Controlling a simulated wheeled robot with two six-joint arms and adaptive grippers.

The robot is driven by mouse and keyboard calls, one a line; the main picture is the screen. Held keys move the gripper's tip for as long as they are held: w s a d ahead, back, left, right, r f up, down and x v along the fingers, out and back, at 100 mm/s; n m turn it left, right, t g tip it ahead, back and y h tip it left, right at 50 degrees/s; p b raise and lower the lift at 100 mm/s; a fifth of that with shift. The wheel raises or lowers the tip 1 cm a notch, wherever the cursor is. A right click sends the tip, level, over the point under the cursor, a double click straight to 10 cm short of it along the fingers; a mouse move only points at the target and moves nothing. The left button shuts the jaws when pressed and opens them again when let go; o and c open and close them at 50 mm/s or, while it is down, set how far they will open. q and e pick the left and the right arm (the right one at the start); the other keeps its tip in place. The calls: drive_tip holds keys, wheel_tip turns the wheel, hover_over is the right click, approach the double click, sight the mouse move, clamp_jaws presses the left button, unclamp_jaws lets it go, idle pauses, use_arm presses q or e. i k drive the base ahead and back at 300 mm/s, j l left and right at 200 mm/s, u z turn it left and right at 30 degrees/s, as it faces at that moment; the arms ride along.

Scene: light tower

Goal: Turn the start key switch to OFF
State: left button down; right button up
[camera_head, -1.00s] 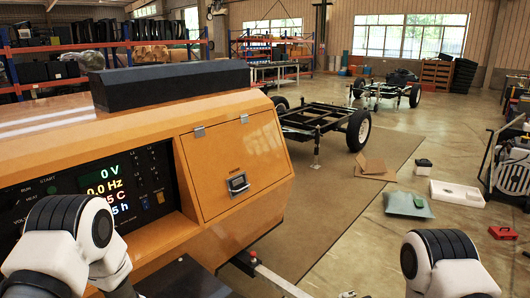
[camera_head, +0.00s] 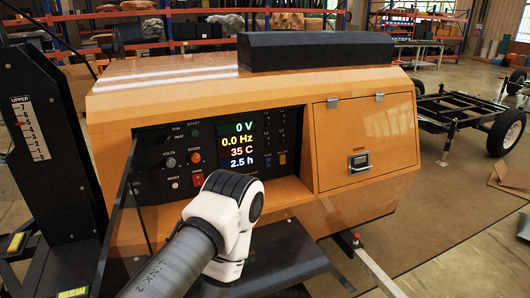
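The orange generator (camera_head: 225,100) fills the middle of the head view. Its dark control panel (camera_head: 225,177) has RUN and START markings (camera_head: 184,130) at the upper left, where a small dark switch area shows. The key and its position are too small to make out. The lit display (camera_head: 237,144) reads 0 V, 0.0 Hz, 35 C and 2.5 h. My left arm reaches in from the bottom, its white joint covering the panel's lower middle. Neither gripper is in view; the left one is hidden or out of frame.
Below the markings are a grey knob (camera_head: 168,161), an orange knob (camera_head: 195,157) and a red switch (camera_head: 198,180). A latched door (camera_head: 365,145) is to the right. A black mast (camera_head: 45,120) stands at left, close to the panel. A wheeled frame (camera_head: 470,110) is at right.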

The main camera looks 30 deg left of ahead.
sight(167, 137)
drive_tip(key=k+l+u, duration=0.35)
drive_tip(key=k, duration=0.15)
drive_tip(key=k+j+u, duration=0.2)
drive_tip(key=j, duration=0.15)
drive_tip(key=i+l+u, duration=0.15)
drive_tip(key=i+u, duration=0.3)
drive_tip(key=i+l+u, duration=0.2)
drive_tip(key=u, duration=0.25)
drive_tip(key=i, duration=0.05)
